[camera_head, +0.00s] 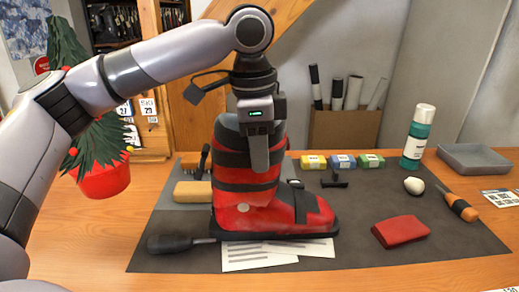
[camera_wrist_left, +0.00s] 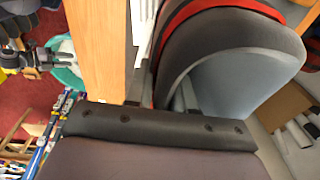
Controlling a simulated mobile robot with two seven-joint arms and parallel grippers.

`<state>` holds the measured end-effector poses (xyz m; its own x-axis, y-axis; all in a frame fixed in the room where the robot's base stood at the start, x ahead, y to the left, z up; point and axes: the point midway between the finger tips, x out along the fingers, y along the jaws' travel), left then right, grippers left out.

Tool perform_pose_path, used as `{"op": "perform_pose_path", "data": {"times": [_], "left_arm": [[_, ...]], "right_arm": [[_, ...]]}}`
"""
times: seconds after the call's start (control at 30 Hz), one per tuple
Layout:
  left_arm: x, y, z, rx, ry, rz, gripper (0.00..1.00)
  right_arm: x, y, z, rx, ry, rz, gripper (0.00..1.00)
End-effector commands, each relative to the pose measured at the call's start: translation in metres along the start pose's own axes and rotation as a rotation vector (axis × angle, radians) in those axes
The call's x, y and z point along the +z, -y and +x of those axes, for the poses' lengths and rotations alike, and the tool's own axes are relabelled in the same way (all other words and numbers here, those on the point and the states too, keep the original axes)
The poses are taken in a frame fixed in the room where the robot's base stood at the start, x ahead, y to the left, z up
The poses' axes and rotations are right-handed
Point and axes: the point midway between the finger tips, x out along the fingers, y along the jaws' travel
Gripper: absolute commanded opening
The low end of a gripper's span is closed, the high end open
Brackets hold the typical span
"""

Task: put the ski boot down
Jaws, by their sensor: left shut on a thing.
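The red and black ski boot (camera_head: 262,215) is upright over the dark bench mat (camera_head: 330,258), its toe to the right. Its sole is at or very near the mat and the white papers; I cannot tell if it touches. My left gripper (camera_head: 259,150) reaches down from above and is shut on the boot's upper cuff. In the left wrist view the grey and black cuff with red edging (camera_wrist_left: 225,55) fills the upper right, by the gripper fingers. The boot hides part of the papers (camera_head: 270,254).
A screwdriver (camera_head: 178,243) lies left of the boot's heel, and a tan block (camera_head: 193,192) and brush sit behind it. Small boxes (camera_head: 343,161) stand behind.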

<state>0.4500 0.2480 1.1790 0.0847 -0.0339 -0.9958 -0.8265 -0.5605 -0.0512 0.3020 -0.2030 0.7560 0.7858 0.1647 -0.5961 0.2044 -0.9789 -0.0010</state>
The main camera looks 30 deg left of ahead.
Motion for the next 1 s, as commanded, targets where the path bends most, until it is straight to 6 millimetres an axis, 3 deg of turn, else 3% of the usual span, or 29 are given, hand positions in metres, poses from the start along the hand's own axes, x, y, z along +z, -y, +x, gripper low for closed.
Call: {"op": "perform_pose_path", "data": {"times": [0.13, 0.17, 0.23, 0.67, 0.77, 1.0], "left_arm": [[-0.001, 0.0, -0.001, -0.004, -0.005, 0.0, 0.0], [0.0, 0.0, 0.002, 0.001, 0.001, 0.0, 0.26], [0.0, 0.0, 0.002, 0.0, 0.0, 0.0, 0.49], [-0.001, 0.0, -0.007, -0.001, -0.002, 0.0, 0.49], [-0.001, 0.0, -0.022, -0.001, -0.003, 0.001, 0.49], [-0.001, 0.0, -0.08, -0.001, -0.003, 0.001, 0.49]], "right_arm": [[0.0, 0.0, 0.0, 0.0, 0.0, 0.0, 0.43], [0.0, 0.0, 0.0, 0.0, 0.0, 0.0, 0.43], [0.0, 0.0, 0.0, 0.0, 0.0, 0.0, 0.43], [0.001, 0.0, 0.001, 0.0, 0.0, 0.0, 0.43], [0.002, 0.0, 0.001, 0.0, 0.0, 0.0, 0.43], [0.001, 0.0, 0.001, 0.0, 0.0, 0.0, 0.43]]}}
